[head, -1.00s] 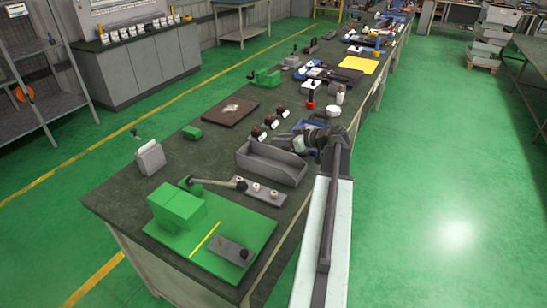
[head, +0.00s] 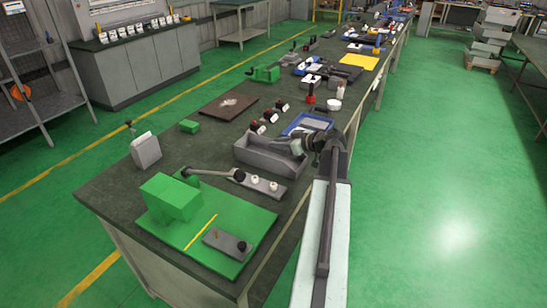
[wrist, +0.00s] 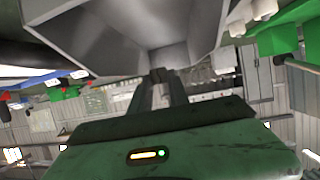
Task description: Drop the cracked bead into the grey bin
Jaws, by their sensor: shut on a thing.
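The grey bin (head: 248,160) is an open box on the dark bench in the head view. It fills the top of the wrist view (wrist: 95,35). My gripper (head: 297,147) is at the bin's right end in the head view. In the wrist view its narrow fingers (wrist: 159,76) are close together beside the bin. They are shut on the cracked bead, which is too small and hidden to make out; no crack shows. Whether the fingertips are over the bin's opening I cannot tell.
A grey plate with white beads (head: 273,186) lies just in front of the bin. A green fixture (head: 172,197) stands at the near end. Black-knobbed pieces (head: 268,117) and a blue tray (head: 306,123) are behind the bin.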

